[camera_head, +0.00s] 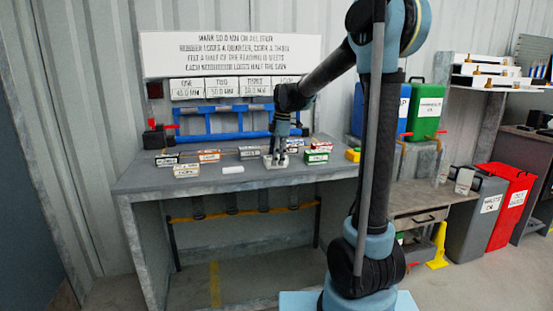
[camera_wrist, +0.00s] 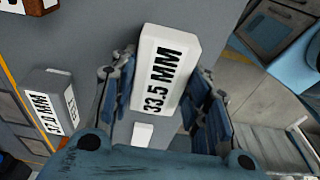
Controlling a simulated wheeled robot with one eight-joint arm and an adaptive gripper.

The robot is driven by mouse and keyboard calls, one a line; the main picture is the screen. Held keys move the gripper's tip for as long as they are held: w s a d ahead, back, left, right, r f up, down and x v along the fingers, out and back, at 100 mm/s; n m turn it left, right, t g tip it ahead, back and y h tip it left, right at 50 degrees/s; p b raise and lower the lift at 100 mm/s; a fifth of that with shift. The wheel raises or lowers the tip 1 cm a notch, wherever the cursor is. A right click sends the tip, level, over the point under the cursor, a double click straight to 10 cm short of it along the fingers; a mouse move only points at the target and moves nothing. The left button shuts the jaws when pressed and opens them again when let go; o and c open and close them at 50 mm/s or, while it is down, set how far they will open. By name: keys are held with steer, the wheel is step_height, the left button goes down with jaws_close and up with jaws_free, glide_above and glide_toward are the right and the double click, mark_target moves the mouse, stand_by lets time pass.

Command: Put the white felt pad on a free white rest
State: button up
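A white block labelled 33.5 MM (camera_wrist: 165,70), which I take for the white felt pad, lies between the two fingers of my gripper (camera_wrist: 165,95) in the wrist view. The fingers flank it closely on both sides and look shut on it. In the head view my gripper (camera_head: 278,154) points down at the worktable, with a white piece (camera_head: 270,162) at its tips. A small white piece (camera_wrist: 143,133) shows below the block in the wrist view. A low white piece (camera_head: 232,169) lies on the table to the left. I cannot tell which pieces are rests.
Several labelled blocks stand close around, including a green one (camera_head: 317,157) and a pale one (camera_head: 186,171). A block labelled 37.0 MM (camera_wrist: 47,100) is at left in the wrist view. A blue rail (camera_head: 225,136) runs along the table's back. The table's (camera_head: 145,179) front left is bare.

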steer(key=o, duration=0.4)
steer(key=shift+o, duration=0.2)
step_height(320, 180, up, 12)
steer(key=d, duration=0.1)
steer(key=shift+w+d, duration=0.25)
steer(key=shift+d, duration=0.15)
steer(key=s+d+f+m+t, duration=0.1)
steer(key=s+d+f+m, duration=0.4)
steer(key=s, duration=0.4)
steer(key=s+d+f+m+t, duration=0.1)
steer(key=s+d+f+m, duration=0.3)
steer(key=s+d+m, duration=0.3)
steer(key=s+d+f+m+h, duration=0.1)
steer(key=s+d+f+m, duration=0.3)
steer(key=s+f, duration=0.4)
steer(key=s+d+f+m, duration=0.3)
steer(key=s+f+m, duration=0.2)
steer(key=s+f, duration=0.3)
steer(key=shift+d+f+t+h, duration=0.15)
steer(key=shift+d+t+h, duration=0.25)
steer(key=shift+s, duration=0.1)
